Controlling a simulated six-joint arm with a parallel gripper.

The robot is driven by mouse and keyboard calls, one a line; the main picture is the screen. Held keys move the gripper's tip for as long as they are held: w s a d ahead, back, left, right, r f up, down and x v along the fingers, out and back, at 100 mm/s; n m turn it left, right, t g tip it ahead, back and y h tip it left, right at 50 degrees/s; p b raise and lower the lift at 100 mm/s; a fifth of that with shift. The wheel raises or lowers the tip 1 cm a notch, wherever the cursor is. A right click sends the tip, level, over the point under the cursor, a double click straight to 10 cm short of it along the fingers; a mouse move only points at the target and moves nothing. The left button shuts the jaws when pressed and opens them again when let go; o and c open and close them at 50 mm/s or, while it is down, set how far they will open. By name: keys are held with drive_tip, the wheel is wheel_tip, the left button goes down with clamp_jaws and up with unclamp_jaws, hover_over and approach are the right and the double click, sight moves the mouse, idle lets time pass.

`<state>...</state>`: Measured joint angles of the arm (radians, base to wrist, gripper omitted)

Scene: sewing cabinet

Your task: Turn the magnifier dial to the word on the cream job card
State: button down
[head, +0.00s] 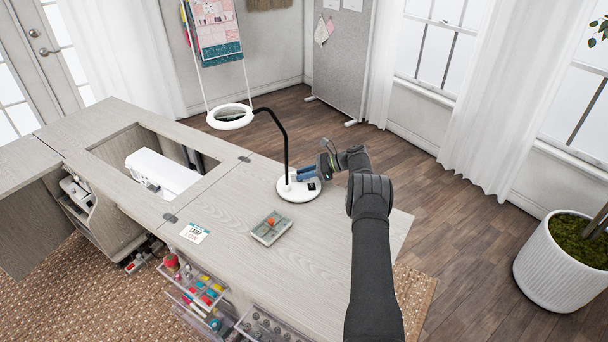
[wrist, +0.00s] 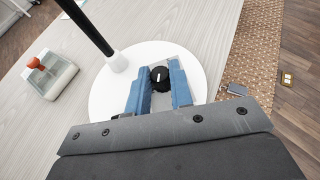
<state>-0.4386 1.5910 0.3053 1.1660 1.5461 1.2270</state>
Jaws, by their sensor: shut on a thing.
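The magnifier lamp stands on the cabinet top, with a round white base (head: 298,194), a black bent stem (head: 285,140) and a white ring head (head: 230,117). In the wrist view its black dial (wrist: 160,84) sits on the white base (wrist: 112,85). A short white mark shows on the dial's top. My gripper (head: 300,174) has blue fingers, one on each side of the dial, and is shut on it. The words around the dial are not visible. The job card (head: 194,233) lies flat near the front edge; its print is too small to read surely.
A grey box with a red-orange knob (head: 270,228) lies on the cabinet top (head: 310,255), near the lamp base. A white sewing machine (head: 160,171) sits in the opening at left. Open drawers with spools (head: 207,292) stick out at the front.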

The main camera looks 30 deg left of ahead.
idle(0.4)
drive_tip(key=c, duration=1.3)
unclamp_jaws()
drive_tip(key=v, duration=0.7)
drive_tip(key=shift+w+d+r, duration=0.15)
drive_tip(key=shift+d, duration=0.05)
